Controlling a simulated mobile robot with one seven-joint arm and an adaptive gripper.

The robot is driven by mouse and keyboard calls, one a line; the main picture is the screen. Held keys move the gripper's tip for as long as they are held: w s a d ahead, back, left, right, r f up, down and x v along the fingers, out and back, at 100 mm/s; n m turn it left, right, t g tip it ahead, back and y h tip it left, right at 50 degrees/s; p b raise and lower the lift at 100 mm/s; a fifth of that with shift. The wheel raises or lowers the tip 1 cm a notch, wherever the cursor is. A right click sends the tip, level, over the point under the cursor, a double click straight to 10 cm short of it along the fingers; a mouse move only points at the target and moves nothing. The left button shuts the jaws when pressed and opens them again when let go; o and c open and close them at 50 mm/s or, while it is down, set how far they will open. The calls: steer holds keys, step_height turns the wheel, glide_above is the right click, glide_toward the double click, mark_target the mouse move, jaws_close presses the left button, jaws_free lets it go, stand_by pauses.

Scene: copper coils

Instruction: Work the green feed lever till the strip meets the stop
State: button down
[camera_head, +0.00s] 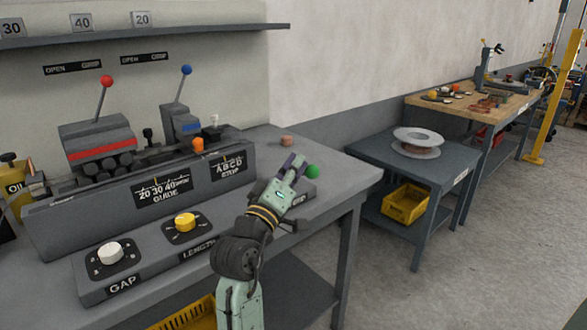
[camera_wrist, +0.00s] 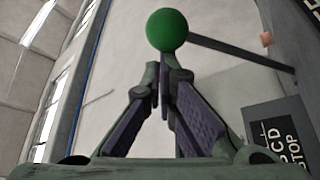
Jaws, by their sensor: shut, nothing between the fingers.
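The green feed lever shows its round green knob (camera_head: 312,171) in the head view, at the right end of the bench machine. In the wrist view the knob (camera_wrist: 167,30) sits just beyond my fingertips, with a dark rod running from it to the right. My gripper (camera_head: 297,164) is shut and empty, its fingertips beside the knob; in the wrist view the fingers (camera_wrist: 163,88) meet below it. Whether they touch the knob I cannot tell. The ABCD STOP plate (camera_head: 229,169) is on the machine's front. I cannot make out the strip.
A white knob (camera_head: 110,252) marked GAP and a yellow knob (camera_head: 185,221) marked LENGTH sit in front. Red (camera_head: 107,81) and blue (camera_head: 186,70) levers stand behind. A small copper-coloured piece (camera_head: 286,141) lies on the bench. A side table (camera_head: 365,155) holds a reel.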

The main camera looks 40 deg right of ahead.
steer(key=shift+s+d+f+m+g+h+b, duration=0.1)
steer(key=shift+s+f+m+g+h+b, duration=0.5)
steer(key=shift+f+m+b, duration=1.8)
steer(key=shift+s+d+f+m+g+h+b, duration=0.1)
steer(key=shift+s+f+m+g+h+b, duration=0.6)
steer(key=shift+b, duration=3.3)
steer(key=shift+s+f+m+g+h+b, duration=0.55)
steer(key=shift+f+m+b, duration=1.05)
steer(key=shift+b, duration=1.6)
steer(key=shift+s+f+n+y, duration=0.15)
steer(key=shift+f+n+y, duration=0.1)
steer(key=shift+f+n, duration=0.2)
